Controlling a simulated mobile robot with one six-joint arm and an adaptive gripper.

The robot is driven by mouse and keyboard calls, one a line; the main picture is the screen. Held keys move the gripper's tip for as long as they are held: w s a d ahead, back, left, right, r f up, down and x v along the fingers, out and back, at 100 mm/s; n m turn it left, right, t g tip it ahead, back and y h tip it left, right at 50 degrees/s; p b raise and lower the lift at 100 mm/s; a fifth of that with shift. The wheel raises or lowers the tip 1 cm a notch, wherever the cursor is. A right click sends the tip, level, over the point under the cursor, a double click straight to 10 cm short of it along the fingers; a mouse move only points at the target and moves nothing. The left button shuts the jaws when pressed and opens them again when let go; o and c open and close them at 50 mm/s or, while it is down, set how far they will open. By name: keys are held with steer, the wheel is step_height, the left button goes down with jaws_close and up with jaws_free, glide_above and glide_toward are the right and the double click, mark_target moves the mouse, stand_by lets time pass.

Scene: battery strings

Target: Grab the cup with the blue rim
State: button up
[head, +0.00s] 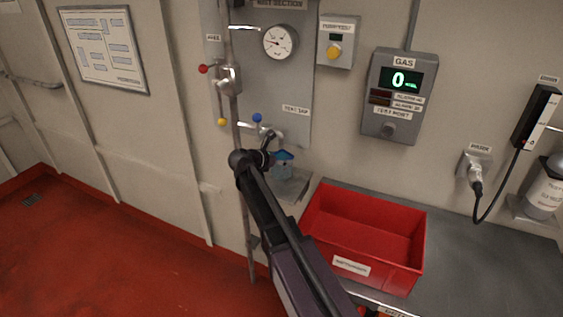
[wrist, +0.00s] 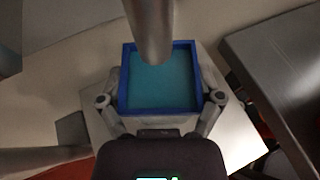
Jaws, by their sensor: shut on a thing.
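The cup with the blue rim (wrist: 124,88) is square and shows from above in the wrist view, with a teal inside. In the head view the cup (head: 284,156) is small and pale with a blue top, at the far end of my arm by the wall. My gripper (wrist: 160,112) has a finger on each side of the cup and is shut on it. A grey metal spout (wrist: 150,28) reaches over the cup's opening. In the head view my wrist hides part of the gripper.
A small grey shelf (head: 291,184) is below the cup. A red bin (head: 413,255) stands on the grey counter (head: 480,260) to the right. A vertical pipe (head: 238,150) with coloured valve knobs runs close to the left of my gripper. Open red floor (head: 100,250) lies at left.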

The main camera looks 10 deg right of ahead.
steer(key=shift+r, duration=0.15)
steer(key=shift+r+p, duration=0.7)
steer(key=shift+p, duration=0.1)
steer(key=s+a, duration=0.4)
steer(key=a, duration=0.3)
steer(key=s+a, duration=0.5)
steer(key=a, duration=0.3)
steer(key=shift+s+a, duration=0.2)
steer(key=shift+a, duration=0.05)
steer(key=shift+f, duration=0.1)
